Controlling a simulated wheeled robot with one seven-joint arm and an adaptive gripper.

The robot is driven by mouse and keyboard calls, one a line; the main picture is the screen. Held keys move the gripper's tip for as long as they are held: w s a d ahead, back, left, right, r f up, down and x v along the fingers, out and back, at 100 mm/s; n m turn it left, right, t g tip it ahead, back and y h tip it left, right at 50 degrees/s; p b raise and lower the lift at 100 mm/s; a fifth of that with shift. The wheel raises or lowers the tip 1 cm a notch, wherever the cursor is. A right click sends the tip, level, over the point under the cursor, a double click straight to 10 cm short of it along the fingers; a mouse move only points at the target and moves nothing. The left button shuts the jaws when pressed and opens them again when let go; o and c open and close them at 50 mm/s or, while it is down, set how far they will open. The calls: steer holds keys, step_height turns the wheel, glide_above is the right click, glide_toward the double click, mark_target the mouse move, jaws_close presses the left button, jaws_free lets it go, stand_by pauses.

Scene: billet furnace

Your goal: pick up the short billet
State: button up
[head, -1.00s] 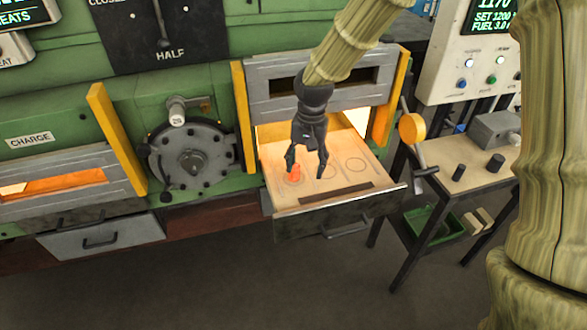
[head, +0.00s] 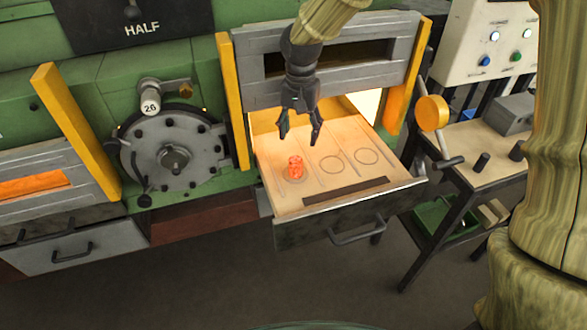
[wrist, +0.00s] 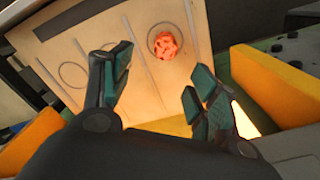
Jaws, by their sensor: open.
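The short billet (head: 296,167) glows orange-red and stands on the left circle of the pulled-out tray (head: 330,180). In the wrist view the billet (wrist: 165,45) sits inside a drawn circle, beyond the fingertips. My gripper (head: 300,138) is open and empty above the back part of the tray, and the billet is apart from it. The wrist view shows both fingers of my gripper (wrist: 155,80) spread, with the billet ahead of the gap between them.
Two empty circles lie right of the billet. Yellow posts (head: 233,100) flank the furnace opening, with a grey door (head: 335,75) above the tray. A yellow knob lever (head: 432,113) and a side table (head: 470,165) stand at the right. A round hatch (head: 174,158) is at left.

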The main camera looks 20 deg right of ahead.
steer(key=shift+s+f, duration=0.1)
steer(key=shift+f, duration=0.35)
steer(key=p, duration=0.1)
glide_above(296, 160)
steer(key=f, duration=0.2)
steer(key=d+f, duration=0.1)
steer(key=f, duration=0.1)
steer(key=shift+a+f+p, duration=0.25)
steer(key=shift+f+p, duration=0.3)
steer(key=shift+f, duration=0.45)
steer(key=shift+a+f+p, duration=0.25)
steer(key=shift+f+p, duration=0.25)
steer(key=shift+f, duration=1.45)
jaws_close()
